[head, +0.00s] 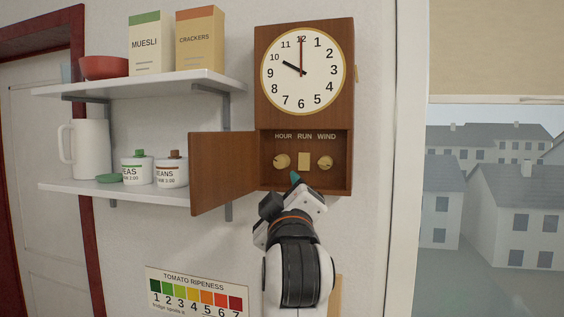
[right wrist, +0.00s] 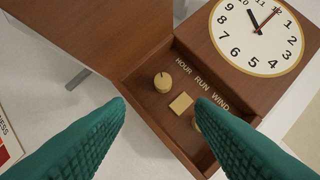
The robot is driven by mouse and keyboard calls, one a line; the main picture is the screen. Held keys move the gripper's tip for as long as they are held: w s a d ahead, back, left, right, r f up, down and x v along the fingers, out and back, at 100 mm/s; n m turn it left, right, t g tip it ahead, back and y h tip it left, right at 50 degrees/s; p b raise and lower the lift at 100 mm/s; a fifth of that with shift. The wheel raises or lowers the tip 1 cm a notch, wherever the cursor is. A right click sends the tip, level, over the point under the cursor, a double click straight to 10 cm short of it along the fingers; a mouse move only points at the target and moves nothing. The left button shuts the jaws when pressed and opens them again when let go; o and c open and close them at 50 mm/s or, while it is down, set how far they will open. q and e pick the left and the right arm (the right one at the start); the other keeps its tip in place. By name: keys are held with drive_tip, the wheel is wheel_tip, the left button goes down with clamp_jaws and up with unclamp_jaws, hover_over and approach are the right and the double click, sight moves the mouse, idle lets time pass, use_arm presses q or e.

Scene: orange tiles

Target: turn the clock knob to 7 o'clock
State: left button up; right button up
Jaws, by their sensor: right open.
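The wooden wall clock (head: 262,100) has a round white face (head: 312,85). Its thick black hand points at 10 and a red hand points at 12. In the open lower compartment are a round brass HOUR knob (head: 282,161), a RUN plate (head: 304,161) and a WIND knob (head: 325,163). My right gripper (head: 296,181) is just below the compartment. In the right wrist view its green fingers (right wrist: 161,101) are open and empty, with the HOUR knob (right wrist: 162,83) beyond the gap. The right finger partly hides the WIND knob. My left gripper is out of view.
The compartment's wooden door (head: 222,172) stands open to the left. Shelves (head: 150,84) left of it hold boxes, a red bowl, a white jug and jars. A tomato ripeness chart (head: 196,292) hangs below. A window is at the right.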

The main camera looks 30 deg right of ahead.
sight(281, 164)
drive_tip(key=p+x, duration=0.2)
drive_tip(key=x, duration=0.1)
drive_tip(key=p+x, duration=0.2)
drive_tip(key=x, duration=0.2)
drive_tip(key=p+x, duration=0.2)
drive_tip(key=x, duration=0.2)
drive_tip(key=shift+s+r, duration=0.15)
drive_tip(key=shift+r, duration=0.2)
drive_tip(key=shift+w+d, duration=0.25)
drive_tip(key=shift+w, duration=0.25)
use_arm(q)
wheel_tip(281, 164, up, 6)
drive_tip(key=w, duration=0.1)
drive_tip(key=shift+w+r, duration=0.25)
use_arm(e)
drive_tip(key=shift+c, duration=0.5)
drive_tip(key=c, duration=0.9)
